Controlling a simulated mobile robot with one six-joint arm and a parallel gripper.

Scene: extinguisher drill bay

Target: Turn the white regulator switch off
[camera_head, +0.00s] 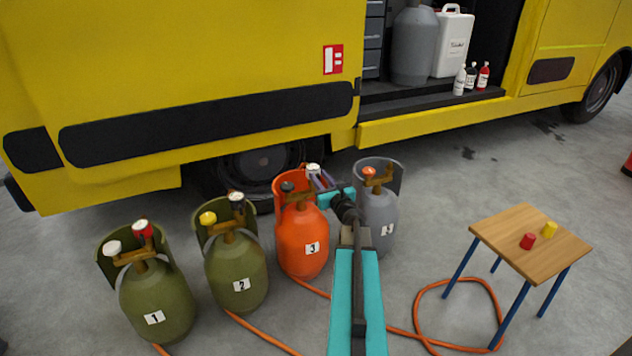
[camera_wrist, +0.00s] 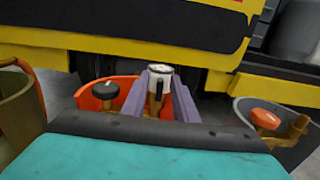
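A small white-topped fitting (camera_head: 313,168) with dark marks on its face stands on the orange cylinder (camera_head: 302,243) labelled 3. It also shows in the wrist view (camera_wrist: 160,72). A black knob (camera_wrist: 105,90) sits to its left on the same cylinder. My gripper (camera_wrist: 161,88) reaches over this cylinder, also in the head view (camera_head: 321,180). Its two purple-grey fingers are apart, one on each side of the white-topped fitting. I cannot tell whether they touch it. A plain white knob (camera_head: 112,247) sits on the green cylinder (camera_head: 155,300) labelled 1, far from my gripper.
Green cylinder 2 (camera_head: 238,275) has a yellow knob (camera_head: 208,218). A grey cylinder (camera_head: 380,230) with an orange knob (camera_head: 369,171) stands close right. A yellow truck (camera_head: 180,60) is behind; a small table (camera_head: 515,255) stands right.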

